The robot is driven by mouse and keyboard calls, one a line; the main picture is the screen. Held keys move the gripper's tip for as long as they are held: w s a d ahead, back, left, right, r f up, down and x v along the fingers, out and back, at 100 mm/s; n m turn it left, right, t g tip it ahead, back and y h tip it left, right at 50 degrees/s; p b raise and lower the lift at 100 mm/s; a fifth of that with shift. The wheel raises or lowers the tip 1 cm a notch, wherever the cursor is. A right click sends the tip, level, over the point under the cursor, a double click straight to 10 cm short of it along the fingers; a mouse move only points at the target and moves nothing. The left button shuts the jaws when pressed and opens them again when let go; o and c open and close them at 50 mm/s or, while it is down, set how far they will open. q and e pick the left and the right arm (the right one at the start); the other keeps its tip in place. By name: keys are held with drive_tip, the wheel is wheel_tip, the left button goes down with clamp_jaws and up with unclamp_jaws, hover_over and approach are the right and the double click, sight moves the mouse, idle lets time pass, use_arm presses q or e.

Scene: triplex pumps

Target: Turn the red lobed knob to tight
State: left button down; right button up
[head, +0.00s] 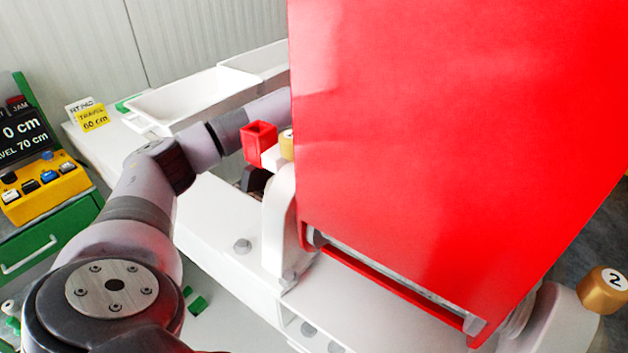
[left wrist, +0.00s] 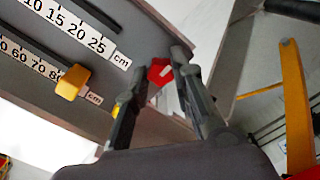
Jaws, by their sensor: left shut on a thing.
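The red lobed knob (left wrist: 159,74) shows in the left wrist view between the fingertips of my left gripper (left wrist: 160,66). The fingers are shut on it, one finger on either side. Part of the knob is covered by the fingers. In the head view my left arm reaches in from the left and passes behind a large red panel, so the left gripper and the knob are hidden there. My right gripper is in neither view.
The large red panel (head: 430,130) fills the head view's right side. A red square piece (head: 260,143) sits beside it. White trays (head: 190,100) stand behind my arm. Left wrist view: scales in cm (left wrist: 75,30), a yellow slider (left wrist: 72,82) and a yellow bar (left wrist: 296,110).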

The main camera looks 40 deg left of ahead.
use_arm(q)
drive_tip(key=shift+m, duration=0.4)
drive_tip(key=m, duration=0.8)
drive_tip(key=shift+a, duration=0.1)
drive_tip(key=m, duration=0.5)
drive_tip(key=shift+w+m, duration=0.1)
drive_tip(key=shift+m, duration=2.1)
drive_tip(key=c, duration=1.4)
unclamp_jaws()
